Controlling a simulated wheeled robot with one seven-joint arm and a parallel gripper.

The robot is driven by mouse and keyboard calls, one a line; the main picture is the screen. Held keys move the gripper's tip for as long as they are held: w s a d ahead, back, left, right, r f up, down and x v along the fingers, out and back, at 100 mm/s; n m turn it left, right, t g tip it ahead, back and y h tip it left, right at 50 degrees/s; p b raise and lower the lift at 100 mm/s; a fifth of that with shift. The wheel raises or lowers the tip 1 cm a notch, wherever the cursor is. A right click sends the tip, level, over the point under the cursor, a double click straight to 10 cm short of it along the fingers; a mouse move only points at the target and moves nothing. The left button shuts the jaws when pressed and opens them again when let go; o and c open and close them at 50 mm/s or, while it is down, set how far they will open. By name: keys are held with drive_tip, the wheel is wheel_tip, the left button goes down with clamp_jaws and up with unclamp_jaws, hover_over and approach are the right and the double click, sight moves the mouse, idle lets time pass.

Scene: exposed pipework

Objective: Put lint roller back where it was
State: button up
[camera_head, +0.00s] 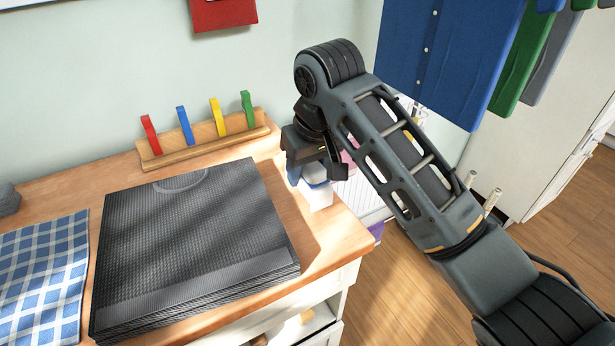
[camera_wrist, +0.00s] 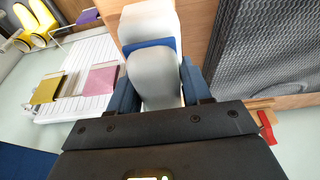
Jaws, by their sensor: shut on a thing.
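The lint roller (camera_wrist: 152,80) has a pale grey rounded end, a blue band and a white part beyond it. It sits between the two fingers of my gripper (camera_wrist: 156,88) in the wrist view, and the gripper is shut on it. In the head view my gripper (camera_head: 316,168) is over the right back edge of the wooden tabletop (camera_head: 325,235). The white and blue part of the lint roller (camera_head: 318,194) shows below the fingers there, the rest hidden by the gripper. I cannot tell whether it touches the wood.
A stack of dark textured mats (camera_head: 190,245) lies left of my gripper. Behind it stands a wooden rack (camera_head: 205,140) with coloured pegs. A blue checked cloth (camera_head: 42,280) lies far left. Clothes (camera_head: 450,55) hang at right. A strip of bare wood borders the mats.

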drive_tip(key=shift+f, duration=1.3)
drive_tip(key=o, duration=1)
drive_tip(key=shift+f, duration=0.1)
drive_tip(key=v, duration=1.1)
drive_tip(key=shift+d+r, duration=0.1)
drive_tip(key=shift+r, duration=0.1)
drive_tip(key=shift+s+r+p, duration=0.2)
drive_tip(key=shift+r+p, duration=0.15)
drive_tip(key=shift+p, duration=0.1)
